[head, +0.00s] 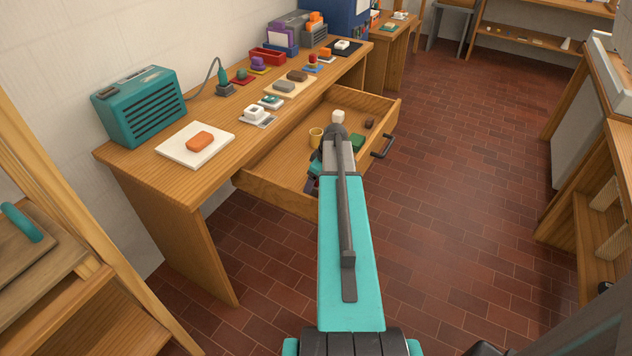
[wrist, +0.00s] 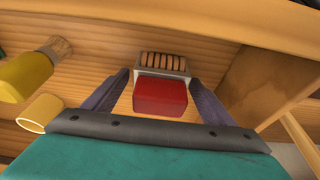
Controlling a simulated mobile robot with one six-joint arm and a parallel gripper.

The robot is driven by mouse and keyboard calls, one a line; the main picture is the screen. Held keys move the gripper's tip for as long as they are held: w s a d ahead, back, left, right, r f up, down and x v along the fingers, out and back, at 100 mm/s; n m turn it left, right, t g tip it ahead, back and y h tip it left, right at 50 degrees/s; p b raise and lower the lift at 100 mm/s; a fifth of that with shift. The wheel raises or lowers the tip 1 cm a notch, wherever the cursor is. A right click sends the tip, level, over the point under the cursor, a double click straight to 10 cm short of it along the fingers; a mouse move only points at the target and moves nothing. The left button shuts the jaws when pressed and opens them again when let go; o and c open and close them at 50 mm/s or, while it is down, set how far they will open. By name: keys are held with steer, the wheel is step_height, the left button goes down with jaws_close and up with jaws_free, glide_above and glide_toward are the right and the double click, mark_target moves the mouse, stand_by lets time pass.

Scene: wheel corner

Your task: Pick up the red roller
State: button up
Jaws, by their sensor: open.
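In the wrist view the red roller (wrist: 160,97) has a red block body and a grey frame with a row of wooden ribs at its far end. It lies on the wooden floor of the open drawer (head: 276,190). My gripper (wrist: 160,77) is open, with one dark finger on each side of the red body. I cannot tell whether the fingers touch it. In the head view my arm hides the roller and most of the gripper.
A yellow-handled brush (wrist: 28,76) and a yellow cup (wrist: 40,113) lie left of the gripper. The drawer wall (wrist: 262,80) is close on the right. The desk above holds several items.

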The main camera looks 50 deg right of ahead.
stand_by(0.4)
steer(key=c, duration=1.6)
steer(key=shift+r, duration=0.15)
steer(key=shift+r+b, duration=0.55)
steer(key=shift+r, duration=4.35)
